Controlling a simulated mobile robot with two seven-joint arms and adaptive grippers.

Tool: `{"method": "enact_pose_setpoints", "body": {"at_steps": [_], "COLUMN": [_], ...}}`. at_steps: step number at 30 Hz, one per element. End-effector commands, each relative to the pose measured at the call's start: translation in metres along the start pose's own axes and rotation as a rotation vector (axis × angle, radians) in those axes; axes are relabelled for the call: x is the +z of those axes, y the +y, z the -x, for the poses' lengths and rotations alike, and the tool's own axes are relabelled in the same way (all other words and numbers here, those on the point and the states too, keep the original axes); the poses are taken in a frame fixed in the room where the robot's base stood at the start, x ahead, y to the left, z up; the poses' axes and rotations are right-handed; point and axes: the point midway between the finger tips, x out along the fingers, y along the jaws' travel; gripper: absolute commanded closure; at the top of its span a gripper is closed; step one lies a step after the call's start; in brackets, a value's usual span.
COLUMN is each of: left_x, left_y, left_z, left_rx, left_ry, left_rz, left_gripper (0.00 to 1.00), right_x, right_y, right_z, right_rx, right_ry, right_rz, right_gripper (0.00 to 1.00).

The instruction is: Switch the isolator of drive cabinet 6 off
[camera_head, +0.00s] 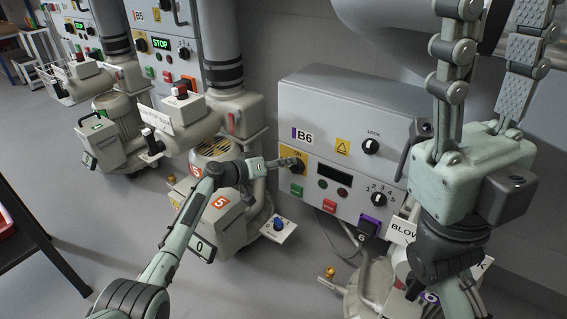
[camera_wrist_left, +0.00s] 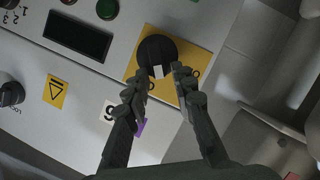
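Drive cabinet B6 (camera_head: 345,115) is a grey wall box with a yellow-plated isolator (camera_head: 301,171) at its left, mostly covered by my left gripper in the head view. In the left wrist view the isolator is a round black knob (camera_wrist_left: 157,47) with a white mark, on a yellow plate (camera_wrist_left: 190,55). My left gripper (camera_head: 292,162) is partly open, its fingertips (camera_wrist_left: 160,76) close to the knob's lower edge on either side of the white mark. I cannot tell whether they touch. My right gripper (camera_head: 497,35) is wide open and empty, pointing up at the right.
The B6 panel also has a LOCK knob (camera_head: 371,146), a dark display (camera_head: 334,173), a green button (camera_head: 296,190), a red button (camera_head: 329,206) and a numbered selector (camera_head: 378,199). Cabinet B5 (camera_head: 170,45) and blower machinery 5 (camera_head: 215,215) stand left. A dark table edge (camera_head: 30,235) is far left.

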Motion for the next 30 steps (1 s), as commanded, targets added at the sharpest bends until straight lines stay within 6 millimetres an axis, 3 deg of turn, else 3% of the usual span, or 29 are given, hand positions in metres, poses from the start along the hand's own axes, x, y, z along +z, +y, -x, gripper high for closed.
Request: {"method": "enact_pose_setpoints", "body": {"at_steps": [14, 30], "left_x": [-0.001, 0.000], "left_y": [-0.001, -0.001], "left_z": [0.009, 0.107], "left_rx": [-0.003, -0.003], "left_ry": [0.003, 0.001], "left_rz": [-0.004, -0.003], "left_gripper": [0.66, 0.66], "right_x": [-0.001, 0.000], "right_y": [0.000, 0.000], "right_z": [0.000, 0.000], "right_rx": [0.002, 0.000], "right_ry": [0.002, 0.001], "right_rz": [0.000, 0.000], "right_gripper": [0.60, 0.60]}}
